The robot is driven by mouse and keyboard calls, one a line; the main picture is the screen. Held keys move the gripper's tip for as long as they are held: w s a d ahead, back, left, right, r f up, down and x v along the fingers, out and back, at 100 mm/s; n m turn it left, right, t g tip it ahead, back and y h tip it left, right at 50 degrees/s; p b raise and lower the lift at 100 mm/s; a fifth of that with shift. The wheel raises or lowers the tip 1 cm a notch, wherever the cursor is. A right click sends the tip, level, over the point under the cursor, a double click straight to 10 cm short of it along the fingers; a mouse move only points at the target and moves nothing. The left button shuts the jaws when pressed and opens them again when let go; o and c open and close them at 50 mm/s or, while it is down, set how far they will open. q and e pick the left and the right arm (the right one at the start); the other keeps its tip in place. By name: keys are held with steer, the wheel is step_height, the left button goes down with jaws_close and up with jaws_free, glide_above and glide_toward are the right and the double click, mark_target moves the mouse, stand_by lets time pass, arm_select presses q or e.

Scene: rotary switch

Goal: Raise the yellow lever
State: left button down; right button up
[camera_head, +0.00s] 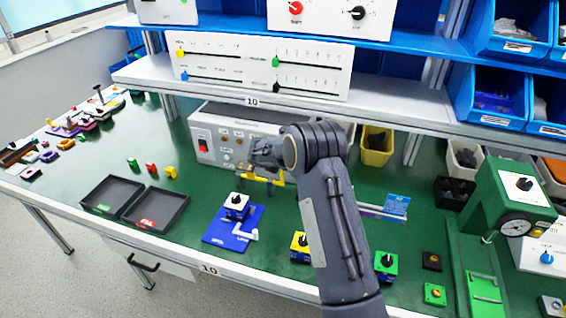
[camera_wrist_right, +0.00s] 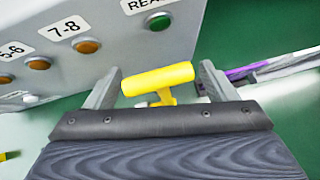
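The yellow lever (camera_wrist_right: 157,79) has a T-shaped handle. In the right wrist view the handle lies crosswise between the two fingertips of my right gripper (camera_wrist_right: 160,88). The fingers are apart, one near each end of the handle, and I cannot tell whether they touch it. In the head view the lever (camera_head: 277,179) shows beside my right gripper (camera_head: 258,160), in front of the grey control box (camera_head: 213,122). My arm hides part of the box. My left gripper is not in view.
In the wrist view the box's face carries orange buttons (camera_wrist_right: 88,46) and a green button (camera_wrist_right: 159,22). A blue plate with a switch (camera_head: 233,222) lies in front on the green table. Two black trays (camera_head: 152,210) are at left; a shelf (camera_head: 250,100) hangs above.

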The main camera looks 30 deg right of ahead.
steer(key=shift+r, duration=0.1)
steer(key=b+v, duration=0.1)
steer(key=v, duration=0.6)
steer(key=shift+s+a+r+b, duration=0.15)
steer(key=shift+a+r+b, duration=0.05)
steer(key=shift+a+b, duration=0.1)
steer(key=shift+r, duration=0.1)
steer(key=s+a+r+m+y, duration=0.2)
steer(key=s+r+m, duration=0.1)
steer(key=s+m, duration=0.3)
steer(key=s+a+r+m+y, duration=0.1)
steer(key=s+r+m+y, duration=0.15)
steer(key=s, duration=0.55)
steer(key=s+a+r+m+y, duration=0.1)
steer(key=s+a+r+m, duration=0.15)
steer(key=s+m, duration=0.35)
steer(key=s+a+m+y, duration=0.2)
steer(key=s+a+m, duration=0.3)
steer(key=s, duration=0.4)
steer(key=s+a+m+y, duration=0.3)
steer(key=s+a+m, duration=0.3)
steer(key=s, duration=0.4)
steer(key=shift+s+a+t+y, duration=0.25)
steer(key=shift+a+t+y, duration=0.1)
steer(key=shift+a, duration=0.5)
